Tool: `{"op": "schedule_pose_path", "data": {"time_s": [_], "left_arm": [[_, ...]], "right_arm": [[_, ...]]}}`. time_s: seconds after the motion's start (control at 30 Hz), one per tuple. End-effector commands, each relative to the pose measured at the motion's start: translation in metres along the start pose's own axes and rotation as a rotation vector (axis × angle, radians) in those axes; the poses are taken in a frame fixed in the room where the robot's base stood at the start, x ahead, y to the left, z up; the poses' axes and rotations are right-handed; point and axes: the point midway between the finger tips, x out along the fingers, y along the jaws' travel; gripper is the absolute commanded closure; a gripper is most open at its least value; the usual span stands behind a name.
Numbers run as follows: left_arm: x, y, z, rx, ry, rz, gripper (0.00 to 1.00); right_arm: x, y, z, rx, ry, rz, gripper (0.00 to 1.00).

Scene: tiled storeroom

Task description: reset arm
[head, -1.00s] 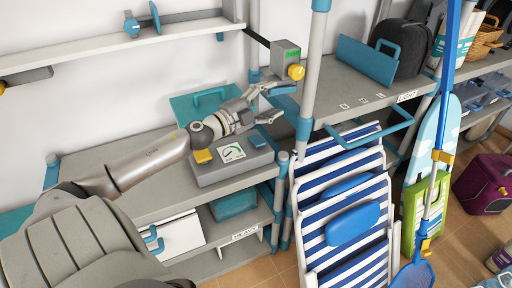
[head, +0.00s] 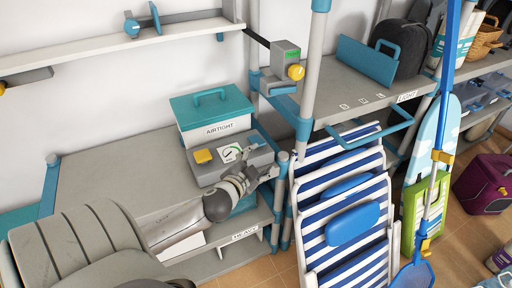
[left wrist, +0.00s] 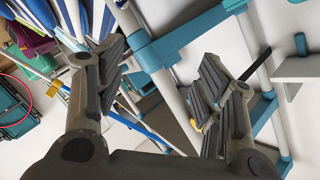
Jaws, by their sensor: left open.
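My left gripper (head: 264,165) is in front of the right end of the grey device with a dial, apart from any held object. In the left wrist view its two dark fingers (left wrist: 160,80) stand wide apart with nothing between them. My right gripper does not show.
A white box with a teal lid (head: 213,105), labelled AIRTIGHT, stands behind the device. A shelf post (head: 284,185) rises close to my gripper on its right. Blue-striped folding chairs (head: 345,200) lean further right. The shelf top's left part (head: 115,180) is clear.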

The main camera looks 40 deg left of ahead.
Motion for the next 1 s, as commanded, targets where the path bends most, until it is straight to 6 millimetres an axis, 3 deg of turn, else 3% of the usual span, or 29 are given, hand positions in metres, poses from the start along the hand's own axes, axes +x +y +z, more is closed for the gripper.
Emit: {"op": "schedule_pose_path", "data": {"time_s": [0.2,0.8,0.93,1.0], "left_arm": [[-0.006,0.012,0.009,-0.024,-0.045,0.017,0.38],[-0.006,0.013,0.011,-0.026,-0.049,0.019,0.38],[0.0,0.027,0.032,-0.033,-0.089,0.043,0.38],[0.005,0.045,0.06,-0.038,-0.138,0.072,0.38]], "right_arm": [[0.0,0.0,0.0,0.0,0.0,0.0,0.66],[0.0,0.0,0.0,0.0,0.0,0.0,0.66],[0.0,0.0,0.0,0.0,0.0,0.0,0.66],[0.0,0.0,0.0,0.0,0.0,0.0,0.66]]}}
